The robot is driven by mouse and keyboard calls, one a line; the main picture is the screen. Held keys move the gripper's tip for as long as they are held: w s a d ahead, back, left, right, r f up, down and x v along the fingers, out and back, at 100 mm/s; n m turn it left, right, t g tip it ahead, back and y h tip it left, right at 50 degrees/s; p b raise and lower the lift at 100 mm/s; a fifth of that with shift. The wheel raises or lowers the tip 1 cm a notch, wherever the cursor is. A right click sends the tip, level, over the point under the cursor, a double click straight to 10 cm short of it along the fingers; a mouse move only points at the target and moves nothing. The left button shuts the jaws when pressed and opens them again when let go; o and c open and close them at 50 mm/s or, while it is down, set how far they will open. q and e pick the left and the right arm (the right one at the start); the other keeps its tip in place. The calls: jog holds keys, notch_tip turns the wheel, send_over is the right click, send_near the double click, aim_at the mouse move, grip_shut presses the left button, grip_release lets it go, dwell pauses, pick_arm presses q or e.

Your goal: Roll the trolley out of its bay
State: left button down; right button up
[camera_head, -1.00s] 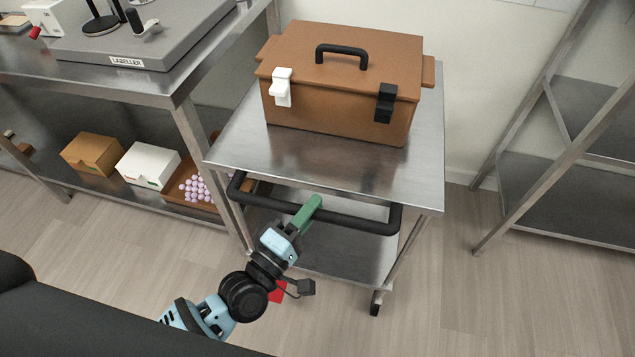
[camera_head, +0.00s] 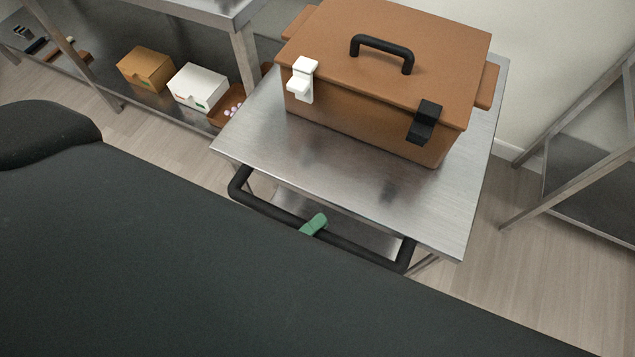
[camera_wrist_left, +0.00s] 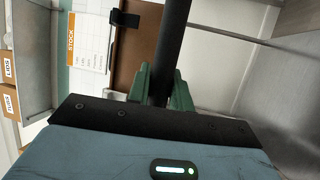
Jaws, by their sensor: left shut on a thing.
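The trolley has a bare steel top (camera_head: 350,165), with its front edge standing forward of the bench's near corner. Its black bar handle (camera_head: 270,208) runs along the near side. My left gripper (camera_head: 314,225) shows as a green fingertip at the middle of this handle. My dark body hides the rest of that arm. In the left wrist view, the green fingers of the left gripper (camera_wrist_left: 163,92) are shut around the black bar (camera_wrist_left: 173,40), one on each side. My right gripper is not in view.
A brown case (camera_head: 380,75) with a black handle and two latches rides on the trolley. A steel bench (camera_head: 215,10) with boxes on its lower shelf stands at the left. A steel rack (camera_head: 600,160) stands at the right, with bare floor (camera_head: 500,270) between it and the trolley.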

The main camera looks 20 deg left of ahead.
pick_arm(q)
jog(key=c, duration=1.3)
grip_release()
jog(key=shift+o, duration=0.2)
jog(key=b+v, duration=0.1)
jog(key=v, duration=0.7)
